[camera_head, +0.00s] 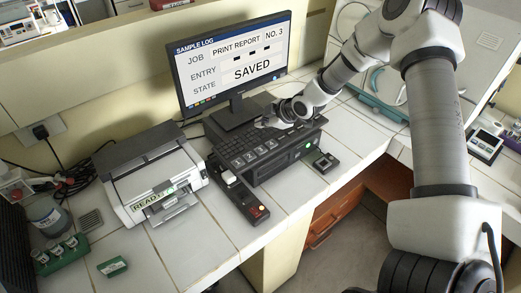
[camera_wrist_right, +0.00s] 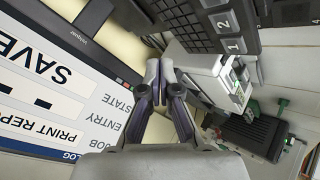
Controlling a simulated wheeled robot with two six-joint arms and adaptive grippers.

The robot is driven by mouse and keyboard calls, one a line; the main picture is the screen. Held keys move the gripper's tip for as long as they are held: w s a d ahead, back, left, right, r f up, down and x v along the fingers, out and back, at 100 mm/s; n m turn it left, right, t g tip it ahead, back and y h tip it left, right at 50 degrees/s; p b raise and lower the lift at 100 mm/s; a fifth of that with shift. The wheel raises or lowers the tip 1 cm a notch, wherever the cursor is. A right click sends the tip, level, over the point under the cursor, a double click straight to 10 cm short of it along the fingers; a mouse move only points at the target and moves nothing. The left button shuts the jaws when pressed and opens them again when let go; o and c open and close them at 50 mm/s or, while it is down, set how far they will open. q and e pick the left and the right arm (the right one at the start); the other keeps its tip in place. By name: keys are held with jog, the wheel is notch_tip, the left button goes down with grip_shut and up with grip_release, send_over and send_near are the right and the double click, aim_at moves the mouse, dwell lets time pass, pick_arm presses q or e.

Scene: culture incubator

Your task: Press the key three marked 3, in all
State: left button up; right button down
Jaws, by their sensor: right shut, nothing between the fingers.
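The black keyboard (camera_head: 270,143) stands on the counter in front of the monitor, on top of a dark box. Its front row has large number keys; the key three (camera_head: 262,151) seems to be the one right of 1 and 2, its mark too small to read surely. The wrist view shows keys 1 (camera_wrist_right: 235,45) and 2 (camera_wrist_right: 222,23) near the top edge. My right gripper (camera_head: 263,123) is shut and empty, over the keyboard's back edge by the monitor's foot, apart from the number keys. My left gripper is out of view.
The monitor (camera_head: 235,62) reads job print report no. 3, entry three dashes, state saved. A printer (camera_head: 150,170) marked READY stands at left. A dark box with buttons (camera_head: 240,195) lies before the keyboard; a small black device (camera_head: 325,162) lies at its right.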

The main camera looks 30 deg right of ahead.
jog(key=b, duration=0.6)
send_over(262, 151)
notch_tip(262, 151, down, 7)
jog(key=shift+w+f, duration=0.1)
jog(key=shift+w, duration=0.05)
jog(key=shift+f, duration=0.55)
jog(key=shift+f, duration=0.1)
jog(key=shift+f+b, duration=0.35)
jog(key=shift+b, duration=0.05)
jog(key=shift+f, duration=0.35)
dwell(0.7)
jog(key=shift+r, duration=0.1)
jog(key=shift+r+p, duration=0.45)
jog(key=shift+r, duration=0.25)
